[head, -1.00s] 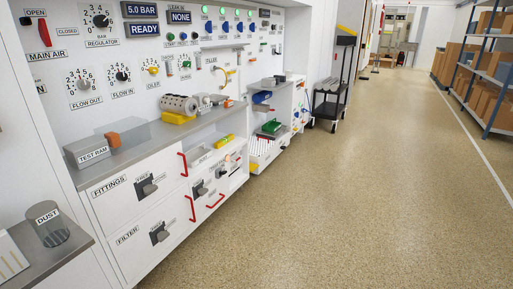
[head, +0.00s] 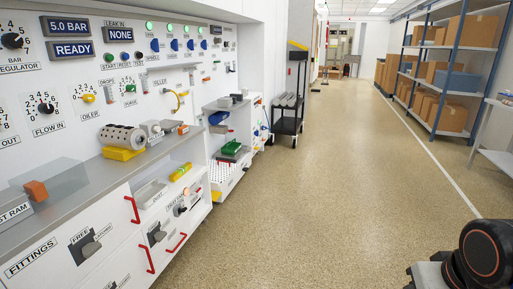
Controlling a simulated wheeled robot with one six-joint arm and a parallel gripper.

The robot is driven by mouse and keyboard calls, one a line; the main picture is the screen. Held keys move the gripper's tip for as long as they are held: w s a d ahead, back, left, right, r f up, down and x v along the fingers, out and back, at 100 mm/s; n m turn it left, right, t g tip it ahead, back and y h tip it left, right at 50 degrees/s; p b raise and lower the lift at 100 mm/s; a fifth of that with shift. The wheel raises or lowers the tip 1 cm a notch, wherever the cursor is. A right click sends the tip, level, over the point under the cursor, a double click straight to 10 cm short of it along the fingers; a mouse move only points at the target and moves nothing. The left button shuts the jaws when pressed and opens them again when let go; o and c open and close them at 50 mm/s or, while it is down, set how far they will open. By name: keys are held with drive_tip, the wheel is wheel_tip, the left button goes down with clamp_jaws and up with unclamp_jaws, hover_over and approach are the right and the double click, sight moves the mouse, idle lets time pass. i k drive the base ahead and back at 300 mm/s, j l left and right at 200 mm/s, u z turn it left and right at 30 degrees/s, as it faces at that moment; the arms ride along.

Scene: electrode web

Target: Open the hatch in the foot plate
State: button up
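I cannot make out a foot plate or its hatch in the head view. A white workbench and panel wall (head: 60,150) fills the left side. Its lower front has drawers and doors with red handles (head: 132,209) and black latches, one under the label FREE (head: 85,244). What lies at the foot of the bench below the picture is hidden. A dark rounded joint of my own arm shows at the lower right corner. My gripper is not in view.
A black cart (head: 289,125) stands beyond the bench. A blue-framed shelf (head: 440,90) with cardboard boxes stands on the right, with a grey table (head: 497,160) nearer. The speckled floor (head: 330,180) between them is clear, with a white line along the right.

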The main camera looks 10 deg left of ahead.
sight(219, 172)
drive_tip(key=i+j+u, duration=0.25)
drive_tip(key=i, duration=0.65)
drive_tip(key=i+u, duration=0.25)
drive_tip(key=i, duration=0.6)
drive_tip(key=i+u, duration=0.1)
drive_tip(key=i, duration=0.5)
drive_tip(key=i+l+u, duration=0.1)
drive_tip(key=i, duration=0.5)
drive_tip(key=i+l+u, duration=0.1)
drive_tip(key=i, duration=0.5)
